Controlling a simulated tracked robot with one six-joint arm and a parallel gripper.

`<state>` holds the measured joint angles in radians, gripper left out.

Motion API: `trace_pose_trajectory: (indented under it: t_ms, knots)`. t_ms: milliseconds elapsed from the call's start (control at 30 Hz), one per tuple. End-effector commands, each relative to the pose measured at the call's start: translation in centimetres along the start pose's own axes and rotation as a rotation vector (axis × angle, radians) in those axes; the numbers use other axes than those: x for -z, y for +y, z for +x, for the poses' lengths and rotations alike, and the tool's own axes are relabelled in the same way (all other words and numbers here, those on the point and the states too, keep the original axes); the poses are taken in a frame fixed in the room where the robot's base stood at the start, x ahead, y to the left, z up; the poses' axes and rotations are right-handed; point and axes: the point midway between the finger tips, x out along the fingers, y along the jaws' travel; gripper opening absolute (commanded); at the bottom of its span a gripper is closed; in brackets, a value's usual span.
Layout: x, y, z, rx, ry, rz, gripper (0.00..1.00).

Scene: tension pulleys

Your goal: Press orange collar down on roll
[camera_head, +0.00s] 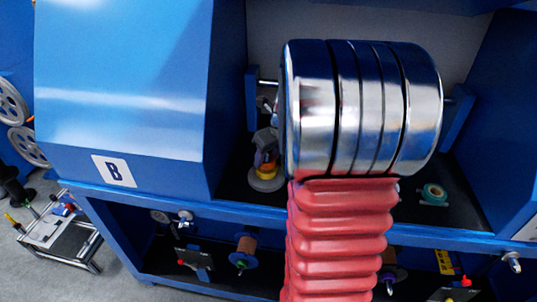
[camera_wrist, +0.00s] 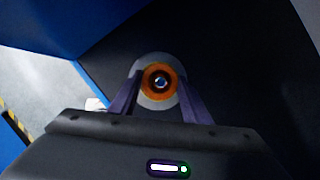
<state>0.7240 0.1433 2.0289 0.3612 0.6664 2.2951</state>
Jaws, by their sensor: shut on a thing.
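The orange collar (camera_wrist: 150,72) shows in the wrist view as a ring with a dark, shiny centre. A grey round disc (camera_wrist: 158,103), which looks like the roll or its base, lies behind it. My gripper (camera_wrist: 160,86) has its two purple fingers on either side of the collar, shut on it. In the head view my gripper (camera_head: 263,157) is small and points down, left of the big metal drum. An orange-yellow part (camera_head: 267,168) sits at its tips, over the grey disc (camera_head: 266,181). Whether the collar is fully seated cannot be told.
A shiny metal drum (camera_head: 310,110) on blue brackets and a red ribbed column (camera_head: 340,240) fill the head view's middle and hide much behind them. A blue housing (camera_head: 120,70) marked B stands left. A teal ring part (camera_head: 434,193) lies on the dark shelf, right.

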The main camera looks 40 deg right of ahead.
Motion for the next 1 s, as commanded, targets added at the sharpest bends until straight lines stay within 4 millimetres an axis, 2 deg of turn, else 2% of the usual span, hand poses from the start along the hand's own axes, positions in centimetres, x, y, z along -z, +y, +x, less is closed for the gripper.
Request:
trace_pose_trajectory:
  t_ms: [333, 967, 1000]
  knots:
    - [0.36, -0.01, 0.8, 0.0, 0.001, -0.001, 0.21]
    - [0.51, 0.04, 0.96, -0.001, 0.004, 0.0, 0.21]
    - [0.52, 0.05, 0.97, -0.001, 0.004, 0.0, 0.45]
